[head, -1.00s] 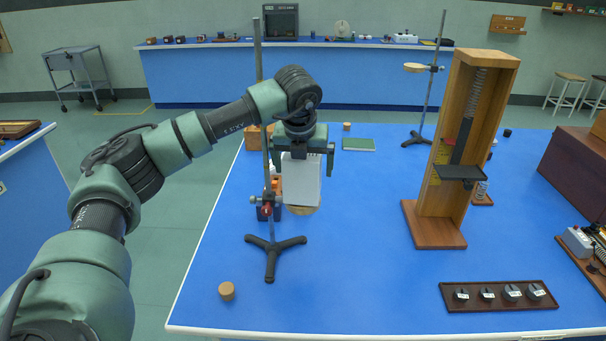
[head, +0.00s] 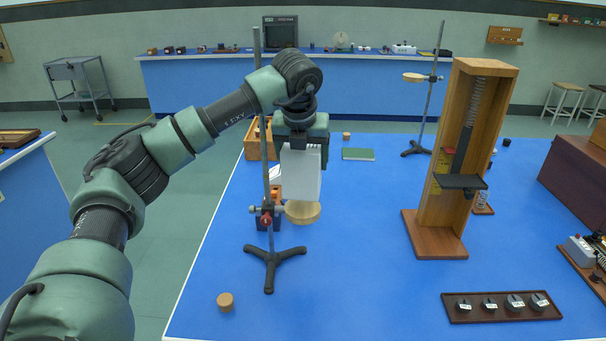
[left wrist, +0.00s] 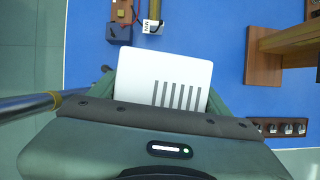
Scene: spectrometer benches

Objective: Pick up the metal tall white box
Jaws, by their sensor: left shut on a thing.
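The tall white box (head: 301,174) hangs upright below my left gripper (head: 301,142) in the head view, above the blue table near the left ring stand. My left gripper is shut on its upper part. In the left wrist view, the top of the white box (left wrist: 165,80) shows a row of dark slots and sits against the gripper (left wrist: 160,105); the fingers are mostly hidden. My right gripper is in neither view.
A ring stand (head: 270,256) with a wooden ring (head: 303,212) stands close by the box. A wooden spring frame (head: 436,240), a rack of weights (head: 502,307), a green book (head: 358,154) and a cork (head: 225,301) are on the table. The front middle is clear.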

